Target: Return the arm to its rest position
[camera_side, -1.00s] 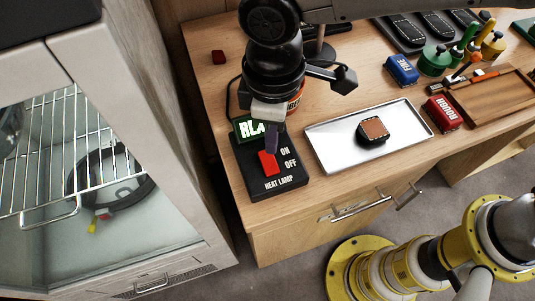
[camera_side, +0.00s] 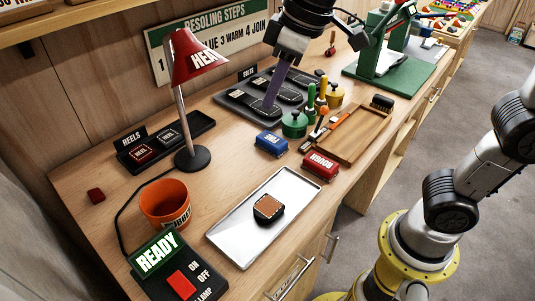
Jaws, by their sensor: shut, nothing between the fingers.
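My gripper (camera_side: 272,101) is shut and empty, its purple fingers pointing down above the dark tray of soles (camera_side: 232,98) at the back of the bench. The fingertips overlap the tray in the picture; their exact height above it is unclear. The heat lamp switch box (camera_side: 178,283) is at the front left, with a red rocker (camera_side: 181,285) and a lit sign reading READY (camera_side: 156,255). The red lamp (camera_side: 195,62) stands behind it. A dark heel piece with a brown top (camera_side: 268,208) lies on the silver tray (camera_side: 236,254).
Near my gripper are a green pot (camera_side: 294,124), a yellow pot (camera_side: 334,97), and a blue block (camera_side: 271,143). A red block (camera_side: 319,165) and a wooden tray (camera_side: 352,142) lie to the right. An orange cup (camera_side: 164,202) stands front left. A green press (camera_side: 390,70) stands back right.

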